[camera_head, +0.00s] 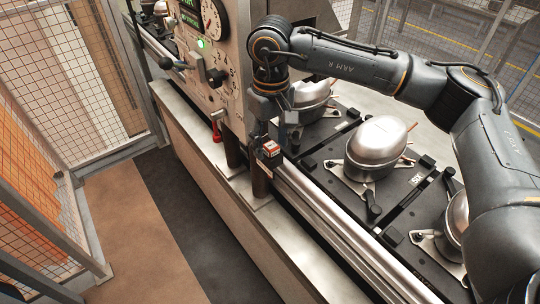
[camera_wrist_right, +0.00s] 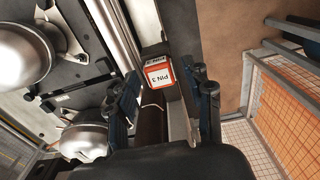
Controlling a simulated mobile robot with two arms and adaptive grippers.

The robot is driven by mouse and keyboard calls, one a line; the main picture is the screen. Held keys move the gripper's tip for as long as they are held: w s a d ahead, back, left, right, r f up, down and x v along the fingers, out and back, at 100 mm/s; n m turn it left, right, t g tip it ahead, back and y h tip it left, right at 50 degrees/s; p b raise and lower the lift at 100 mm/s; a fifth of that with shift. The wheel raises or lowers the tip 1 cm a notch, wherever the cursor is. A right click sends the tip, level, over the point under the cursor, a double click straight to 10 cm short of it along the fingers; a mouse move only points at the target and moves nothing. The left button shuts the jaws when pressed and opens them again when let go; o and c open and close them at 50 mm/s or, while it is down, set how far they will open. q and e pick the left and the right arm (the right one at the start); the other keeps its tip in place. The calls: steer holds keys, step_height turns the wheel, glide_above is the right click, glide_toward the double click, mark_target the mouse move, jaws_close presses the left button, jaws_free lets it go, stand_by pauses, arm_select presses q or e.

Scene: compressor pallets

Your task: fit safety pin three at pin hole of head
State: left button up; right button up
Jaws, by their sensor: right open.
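A red and white block marked "PIN 3" (camera_wrist_right: 160,77), safety pin three, shows between the fingers in the right wrist view. In the head view the block (camera_head: 271,149) is at the top of a dark brown post (camera_head: 260,182) beside the rail. My right gripper (camera_head: 279,128) is just above it, with fingers open. In the wrist view the right gripper (camera_wrist_right: 165,95) has one finger on each side of the block, with gaps showing. The pin's shaft and the pin hole cannot be made out. My left gripper is not in view.
The grey machine head (camera_head: 212,70) with a gauge stands left of my right arm. A red-handled piece (camera_head: 216,130) is on the ledge. Silver compressors (camera_head: 377,148) sit on black pallets at right. A steel rail (camera_head: 325,215) runs along the front. The floor at left is clear.

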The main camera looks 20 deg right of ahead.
steer(key=shift+b, duration=0.3)
stand_by(0.5)
jaws_close()
steer(key=shift+r, duration=0.15)
steer(key=shift+r+p, duration=1.35)
steer(key=shift+r, duration=1.55)
steer(key=shift+r, duration=0.1)
steer(key=shift+r+p, duration=1.55)
steer(key=shift+r, duration=1.35)
